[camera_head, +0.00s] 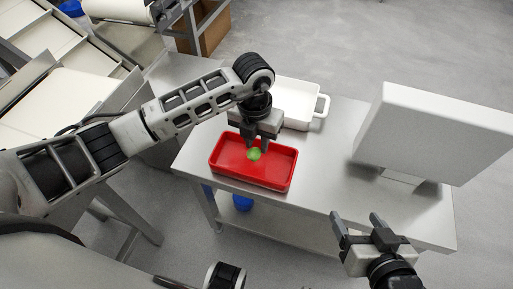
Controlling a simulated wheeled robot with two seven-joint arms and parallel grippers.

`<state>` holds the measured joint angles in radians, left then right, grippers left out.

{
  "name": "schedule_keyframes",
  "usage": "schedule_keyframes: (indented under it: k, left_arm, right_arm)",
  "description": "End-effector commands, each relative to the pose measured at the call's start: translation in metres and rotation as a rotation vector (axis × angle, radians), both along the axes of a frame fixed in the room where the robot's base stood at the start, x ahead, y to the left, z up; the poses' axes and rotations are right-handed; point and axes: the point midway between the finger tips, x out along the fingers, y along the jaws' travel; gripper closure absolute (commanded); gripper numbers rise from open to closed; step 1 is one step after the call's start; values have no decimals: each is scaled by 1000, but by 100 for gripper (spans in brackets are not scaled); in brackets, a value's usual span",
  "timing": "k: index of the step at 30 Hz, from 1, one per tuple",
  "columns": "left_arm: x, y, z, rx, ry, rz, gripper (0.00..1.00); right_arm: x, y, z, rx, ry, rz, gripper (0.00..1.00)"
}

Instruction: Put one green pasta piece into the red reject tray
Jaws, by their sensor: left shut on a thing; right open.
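The red reject tray (225,165) lies on the steel table. A green pasta piece (254,154) shows over the middle of the tray, at the fingertips of my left gripper (254,149). My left gripper points down over the tray and is shut on the green piece. I cannot tell whether the piece touches the tray floor. My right gripper (354,228) is open and empty, in front of the table's near edge at the lower right.
A white dish with a handle (311,109) stands behind the red tray. A large white box-shaped screen (437,135) stands on the right of the table (330,180). The tabletop between tray and screen is clear. Conveyor-like cream panels (75,95) are at the left.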

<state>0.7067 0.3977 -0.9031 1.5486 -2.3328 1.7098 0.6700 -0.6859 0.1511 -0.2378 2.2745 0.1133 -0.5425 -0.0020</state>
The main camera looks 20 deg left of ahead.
Motion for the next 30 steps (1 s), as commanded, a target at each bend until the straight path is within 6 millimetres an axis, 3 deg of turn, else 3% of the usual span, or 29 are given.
schedule_keyframes:
  k: [5,17,18,19,30]
  left_arm:
    - [-1,0,-28,-1,3,2,97]
    - [-1,0,-33,0,0,0,97]
    - [-1,0,-31,0,0,0,62]
    - [-1,0,-31,0,0,1,53]
    - [-1,0,-26,-1,0,1,52]
  right_arm:
    - [0,2,-12,1,18,7,31]
    - [0,3,-16,0,26,12,31]
    - [1,3,-15,0,27,12,31]
    - [1,3,-15,-1,26,13,31]
    - [3,3,-9,-2,18,12,31]
